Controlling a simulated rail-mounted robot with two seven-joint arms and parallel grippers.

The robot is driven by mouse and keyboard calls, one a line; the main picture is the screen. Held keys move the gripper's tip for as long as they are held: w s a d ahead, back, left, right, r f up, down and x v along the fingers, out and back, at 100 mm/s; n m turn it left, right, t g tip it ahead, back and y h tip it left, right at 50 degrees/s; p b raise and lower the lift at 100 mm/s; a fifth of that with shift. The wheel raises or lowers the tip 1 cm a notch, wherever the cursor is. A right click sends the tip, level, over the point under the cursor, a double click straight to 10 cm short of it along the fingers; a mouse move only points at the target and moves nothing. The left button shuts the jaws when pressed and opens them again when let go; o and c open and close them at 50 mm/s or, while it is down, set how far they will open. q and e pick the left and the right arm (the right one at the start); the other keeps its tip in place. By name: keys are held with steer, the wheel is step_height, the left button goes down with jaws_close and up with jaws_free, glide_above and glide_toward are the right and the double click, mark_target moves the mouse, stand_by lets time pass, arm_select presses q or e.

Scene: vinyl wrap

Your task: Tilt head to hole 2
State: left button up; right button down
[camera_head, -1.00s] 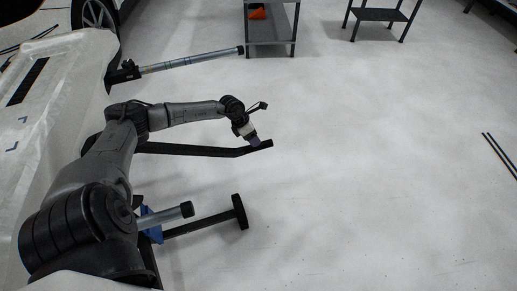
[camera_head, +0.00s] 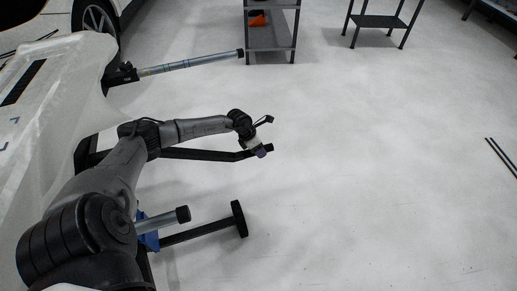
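My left arm reaches in from the lower left. Its gripper (camera_head: 261,149) is at the end of the wrist, close to the tip of a black bar of the stand (camera_head: 205,154). A small purple part shows at the gripper's end. A grey tube with a black end (camera_head: 164,221) sticks out near a blue part (camera_head: 148,240) on the stand. A longer grey tube (camera_head: 190,65) extends to the right at the upper left. No hole is clearly visible. My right gripper is not in view.
A white sheet-covered panel (camera_head: 55,125) fills the left side, with a car wheel (camera_head: 95,22) behind it. A shelf (camera_head: 270,38) holding an orange item (camera_head: 259,18) and a dark table (camera_head: 380,20) stand at the back. The floor (camera_head: 370,160) is clear at centre and right.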

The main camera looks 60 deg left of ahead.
arm_select(q)
jaws_close()
steer(key=r+p, duration=0.2)
steer(key=r, duration=0.1)
steer(key=r+t+p, duration=0.1)
steer(key=r+p, duration=0.2)
steer(key=w+r+t+p, duration=0.1)
steer(key=r+p, duration=0.1)
steer(key=r, duration=0.1)
steer(key=shift+w+d+r+p, duration=0.1)
steer(key=shift+d+r+p, duration=0.05)
steer(key=shift+r+p, duration=0.25)
steer(key=shift+w+r, duration=0.1)
steer(key=shift+r, duration=0.05)
steer(key=shift+c, duration=0.4)
jaws_free()
steer(key=o, duration=0.3)
steer(key=p+v, duration=0.7)
steer(key=v, duration=0.6)
steer(key=shift+s+a+r, duration=0.25)
steer(key=shift+a, duration=0.05)
